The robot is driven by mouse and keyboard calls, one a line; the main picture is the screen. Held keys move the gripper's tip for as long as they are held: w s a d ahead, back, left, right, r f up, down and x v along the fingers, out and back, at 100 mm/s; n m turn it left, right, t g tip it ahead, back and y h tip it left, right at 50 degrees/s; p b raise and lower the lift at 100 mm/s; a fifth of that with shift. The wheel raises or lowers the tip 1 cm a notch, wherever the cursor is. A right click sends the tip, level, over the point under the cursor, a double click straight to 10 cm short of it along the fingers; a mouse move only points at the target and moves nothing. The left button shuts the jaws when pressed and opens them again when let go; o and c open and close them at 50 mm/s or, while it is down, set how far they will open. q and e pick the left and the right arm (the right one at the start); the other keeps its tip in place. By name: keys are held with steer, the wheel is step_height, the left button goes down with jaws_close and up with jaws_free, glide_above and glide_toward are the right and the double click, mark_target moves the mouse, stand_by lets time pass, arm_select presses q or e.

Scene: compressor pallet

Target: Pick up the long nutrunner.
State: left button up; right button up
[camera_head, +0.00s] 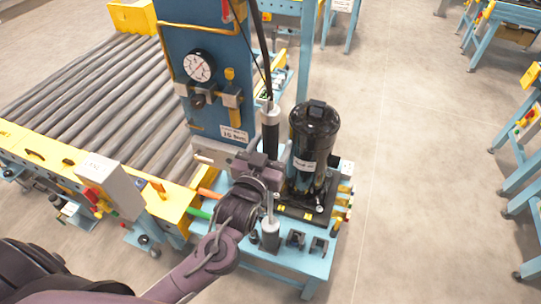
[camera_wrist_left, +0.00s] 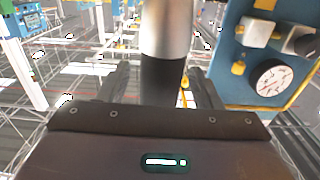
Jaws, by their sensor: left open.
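The long nutrunner (camera_head: 269,132) stands upright beside the blue column, with a dark body and a lighter upper part. In the left wrist view the tool (camera_wrist_left: 166,35) shows as a silver cylinder above a black section. My left gripper (camera_head: 264,160) is in front of its lower part in the head view. In the left wrist view the open gripper (camera_wrist_left: 160,85) has one finger on each side of the black section, with visible gaps. The tool's lower end is hidden behind my gripper. My right gripper is not in view.
A black compressor (camera_head: 313,135) stands close to the right on a blue pallet table (camera_head: 290,262). A shorter grey tool (camera_head: 270,236) and small black holders (camera_head: 296,239) are in front. The blue column (camera_head: 210,45) carries a gauge (camera_head: 199,65). A roller conveyor (camera_head: 95,85) lies left.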

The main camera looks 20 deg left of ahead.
arm_select(q)
steer(key=shift+w+f, duration=0.1)
steer(key=shift+w, duration=0.75)
steer(key=shift+c, duration=0.5)
steer(key=shift+s, duration=0.1)
jaws_close()
steer(key=shift+r, duration=0.25)
